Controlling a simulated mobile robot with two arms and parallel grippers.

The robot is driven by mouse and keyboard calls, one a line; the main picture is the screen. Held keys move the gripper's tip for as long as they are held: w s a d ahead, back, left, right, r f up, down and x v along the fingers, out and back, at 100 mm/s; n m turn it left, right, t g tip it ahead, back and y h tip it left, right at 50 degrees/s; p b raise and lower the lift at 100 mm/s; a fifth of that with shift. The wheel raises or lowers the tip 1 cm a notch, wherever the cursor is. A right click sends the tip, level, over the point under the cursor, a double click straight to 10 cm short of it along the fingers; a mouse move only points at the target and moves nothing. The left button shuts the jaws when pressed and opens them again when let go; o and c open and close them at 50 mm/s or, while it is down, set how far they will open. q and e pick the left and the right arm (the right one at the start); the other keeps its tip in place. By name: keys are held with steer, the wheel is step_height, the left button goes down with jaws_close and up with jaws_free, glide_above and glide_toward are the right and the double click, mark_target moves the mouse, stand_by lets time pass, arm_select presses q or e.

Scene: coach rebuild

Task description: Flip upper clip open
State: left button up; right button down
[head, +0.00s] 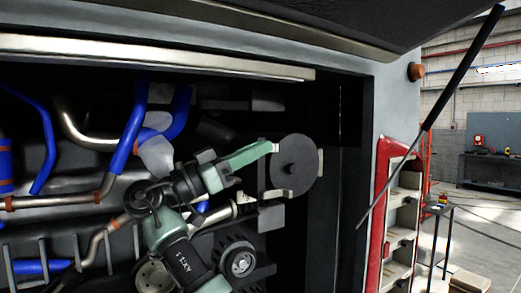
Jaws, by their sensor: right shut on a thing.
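A dark round cover (297,166) faces me inside the open bay, with pale clips at its rim. The upper clip (274,147) is a small pale piece at the cover's upper left edge. A lower clip (280,193) shows at the lower left edge and another clip (320,163) at the right edge. My right gripper (267,149) reaches in from the left, its green finger end at the upper clip, and is shut on it. The fingertips hide part of the clip, so its exact angle cannot be told. My left gripper is not in view.
Blue hoses (132,130) and metal pipes (75,130) fill the bay's left side. A pulley (239,262) sits below the cover. A raised flap (290,18) hangs overhead, with a slanting gas strut (440,105) at right. A red-framed opening (383,190) stands right of the bay.

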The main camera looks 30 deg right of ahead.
steer(key=shift+r+m+g, duration=0.2)
steer(key=shift+m+g, duration=0.1)
steer(key=shift+g, duration=0.1)
steer(key=c, duration=1.6)
jaws_free()
steer(key=shift+o, duration=0.6)
steer(key=shift+w+f, duration=0.1)
steer(key=b+v, duration=0.2)
steer(key=v, duration=0.5)
steer(key=shift+a+f, duration=0.15)
steer(key=shift+a, duration=0.25)
